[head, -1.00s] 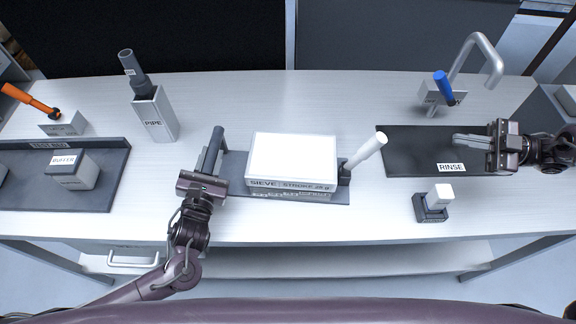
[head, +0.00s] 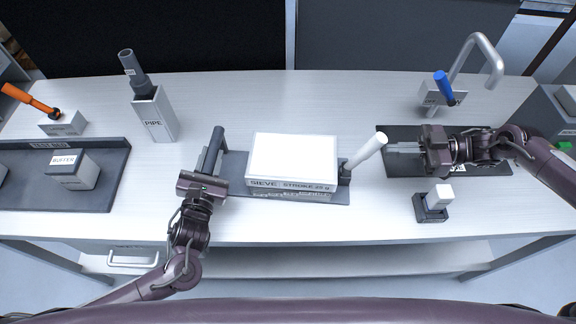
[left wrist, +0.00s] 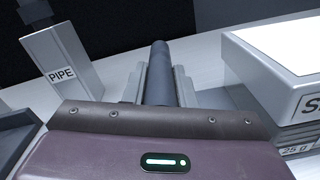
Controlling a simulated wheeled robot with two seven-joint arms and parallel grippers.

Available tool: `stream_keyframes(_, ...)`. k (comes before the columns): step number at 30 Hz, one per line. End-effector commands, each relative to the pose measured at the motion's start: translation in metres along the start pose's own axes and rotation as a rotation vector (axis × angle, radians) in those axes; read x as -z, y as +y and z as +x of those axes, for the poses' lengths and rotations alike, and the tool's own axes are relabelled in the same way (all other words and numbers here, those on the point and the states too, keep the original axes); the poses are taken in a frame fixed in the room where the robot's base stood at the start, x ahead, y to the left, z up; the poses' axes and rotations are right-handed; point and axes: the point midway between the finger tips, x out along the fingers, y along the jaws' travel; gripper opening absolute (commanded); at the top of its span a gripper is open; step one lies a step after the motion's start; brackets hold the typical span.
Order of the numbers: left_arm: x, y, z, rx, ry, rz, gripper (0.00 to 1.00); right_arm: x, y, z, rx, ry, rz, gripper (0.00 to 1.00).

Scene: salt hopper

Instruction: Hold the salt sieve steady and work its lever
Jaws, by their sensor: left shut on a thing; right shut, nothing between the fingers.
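The salt sieve (head: 292,157) is a white-topped box labelled SIEVE on a dark base plate (head: 236,176) in the middle of the table. It also shows at the right of the left wrist view (left wrist: 285,70). Its white lever (head: 367,150) stands tilted up to the right at the box's right side. A dark bar handle (head: 214,143) rises at the plate's left end. My left gripper (head: 209,170) is shut on this handle, also seen in the left wrist view (left wrist: 160,82). My right gripper (head: 404,148) is shut and empty, over the rinse mat, right of the lever and apart from it.
The dark rinse mat (head: 480,166) lies at right, with a tap (head: 482,48) and blue handle (head: 443,85) behind. A small block with a white top (head: 439,196) stands in front. A pipe holder (head: 154,115) and a buffer block (head: 74,170) are at left.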

Motion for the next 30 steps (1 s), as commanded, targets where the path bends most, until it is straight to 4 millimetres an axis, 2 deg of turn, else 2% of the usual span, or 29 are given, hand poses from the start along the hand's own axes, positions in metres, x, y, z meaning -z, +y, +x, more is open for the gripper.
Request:
stream_keyframes(1, 0.013, -0.007, -0.006, 0.018, 0.031, 0.006, 0.0, -0.001, 0.0, 0.003, 0.001, 0.001, 0.0, 0.0)
stream_keyframes(17, 0.013, -0.007, -0.006, 0.018, 0.031, 0.006, 0.0, 0.002, 0.0, 0.008, 0.0, 0.001, 0.0, 0.0)
stream_keyframes(30, 0.013, -0.007, -0.006, 0.018, 0.031, 0.006, 0.0, 0.012, -0.001, 0.026, 0.002, 0.003, -0.001, 0.0)
